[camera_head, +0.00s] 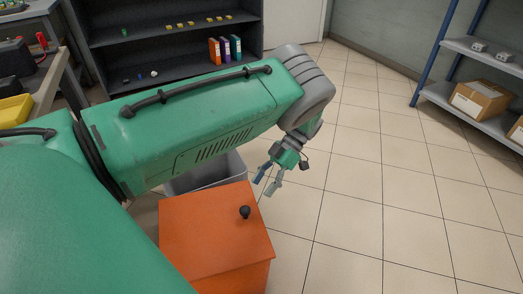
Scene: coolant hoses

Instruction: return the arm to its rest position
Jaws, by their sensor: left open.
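My left arm, green with a grey wrist, reaches in from the left and crosses the middle of the view. A black tube runs along its upper side. My left gripper (262,188) hangs from the wrist, pointing down and to the left. Its two slim fingers, one bluish and one grey, are apart with nothing between them. It shows just above and right of an orange box (205,235) with a black knob (245,212) on top; I cannot tell the height between them. My right gripper is not in view.
A grey bin (228,171) stands behind the orange box, partly hidden by my arm. A dark shelf (185,65) holds binders (225,49) and small items. At right, a blue-framed rack (436,55) holds cardboard boxes (480,98). The tiled floor (400,200) between is clear.

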